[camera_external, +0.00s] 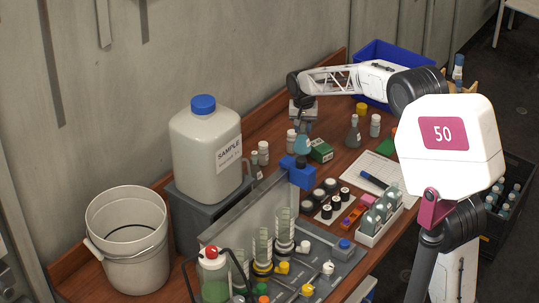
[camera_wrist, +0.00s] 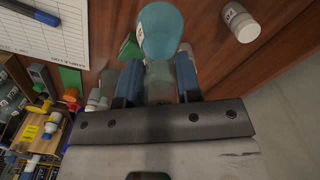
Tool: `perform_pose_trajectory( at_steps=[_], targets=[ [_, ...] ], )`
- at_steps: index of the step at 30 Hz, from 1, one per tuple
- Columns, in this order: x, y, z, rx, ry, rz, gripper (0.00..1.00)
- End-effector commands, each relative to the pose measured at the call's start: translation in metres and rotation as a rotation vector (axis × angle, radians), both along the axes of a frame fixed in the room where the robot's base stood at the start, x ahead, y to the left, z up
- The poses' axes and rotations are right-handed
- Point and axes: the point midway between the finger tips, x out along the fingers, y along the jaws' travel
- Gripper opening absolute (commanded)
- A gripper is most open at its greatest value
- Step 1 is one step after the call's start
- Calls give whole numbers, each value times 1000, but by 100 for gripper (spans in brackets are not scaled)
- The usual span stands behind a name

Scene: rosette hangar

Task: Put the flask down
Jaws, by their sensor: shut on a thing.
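My gripper (camera_external: 302,124) points down over the back of the wooden bench, shut on a glass flask. The flask (camera_external: 303,145) has a rounded body with light blue contents and hangs below the fingers. In the wrist view my gripper (camera_wrist: 160,84) has its two blue fingers on either side of the clear neck, and the flask's blue body (camera_wrist: 160,32) shows beyond them. A blue block (camera_external: 298,173) is just below the flask in the outside view. I cannot tell whether the flask touches it or the bench.
A second, grey-green flask (camera_external: 353,137) stands to the right. A green-and-white box (camera_external: 320,151) is close by the held flask. A large sample jug (camera_external: 207,150) stands at left on a grey block. White-capped bottles (camera_external: 263,153) stand near the wall. A paper sheet (camera_external: 372,170) lies at right.

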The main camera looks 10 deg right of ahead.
Motion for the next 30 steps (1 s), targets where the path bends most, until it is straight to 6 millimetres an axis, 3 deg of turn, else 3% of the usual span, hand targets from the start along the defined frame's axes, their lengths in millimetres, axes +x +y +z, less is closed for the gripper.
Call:
perform_pose_trajectory(
  at_steps=[8, 14, 20, 30],
  targets=[
    [0, 7, 3, 1, -1, -13, 0],
    [-1, 35, 15, 1, -1, -67, 0],
    [-6, 87, 36, 1, -1, -174, 0],
    [-29, 196, 85, 2, -1, -405, 0]
  ],
)
